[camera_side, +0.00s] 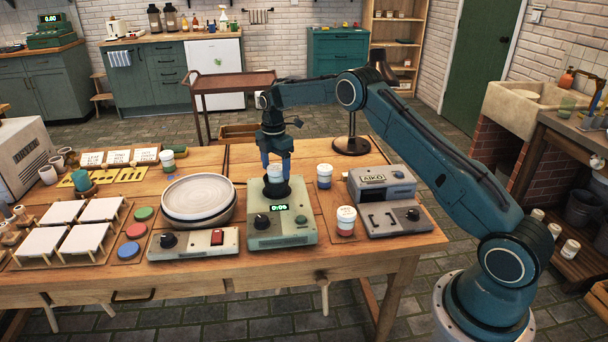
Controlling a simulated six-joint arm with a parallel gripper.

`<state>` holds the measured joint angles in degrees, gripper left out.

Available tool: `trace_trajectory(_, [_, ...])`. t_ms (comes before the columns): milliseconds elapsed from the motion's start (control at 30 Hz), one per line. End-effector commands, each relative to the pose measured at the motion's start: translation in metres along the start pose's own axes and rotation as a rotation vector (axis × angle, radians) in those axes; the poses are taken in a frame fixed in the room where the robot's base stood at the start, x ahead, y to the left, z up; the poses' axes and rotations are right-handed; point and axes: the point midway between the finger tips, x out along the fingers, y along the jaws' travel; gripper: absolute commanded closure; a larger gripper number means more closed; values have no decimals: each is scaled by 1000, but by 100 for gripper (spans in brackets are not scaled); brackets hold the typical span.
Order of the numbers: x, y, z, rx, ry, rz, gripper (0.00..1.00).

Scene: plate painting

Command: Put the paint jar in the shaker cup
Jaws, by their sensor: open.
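The shaker (283,232) is a pale green box with a lit display and a dial, at the middle of the table. Its dark round cup (276,191) is on top. A paint jar (275,173) with a white lid stands upright at the cup, and its lower part is hidden by the cup or too small to make out. My gripper (275,165) points straight down over the cup, open, with its blue fingers on both sides of the jar's top. Whether the fingers touch the jar cannot be told.
Other jars stand at the right of the shaker (324,176) and by the front right (346,221). A grey AIKO machine (384,187) is at right. A wheel with a plate (198,199) is at left, beside coloured discs and white tiles (101,209).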

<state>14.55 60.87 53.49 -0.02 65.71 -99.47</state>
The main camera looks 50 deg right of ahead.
Motion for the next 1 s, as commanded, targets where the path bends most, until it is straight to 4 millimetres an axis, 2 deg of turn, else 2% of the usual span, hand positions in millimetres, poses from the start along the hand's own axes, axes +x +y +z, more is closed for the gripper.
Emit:
trace_trajectory(600, [-90, 1, 0, 0, -1, 4, 30])
trace_trajectory(800, [-109, 0, 0, 0, 0, 2, 30])
trace_trajectory(1000, [-115, 0, 0, 0, 0, 2, 30])
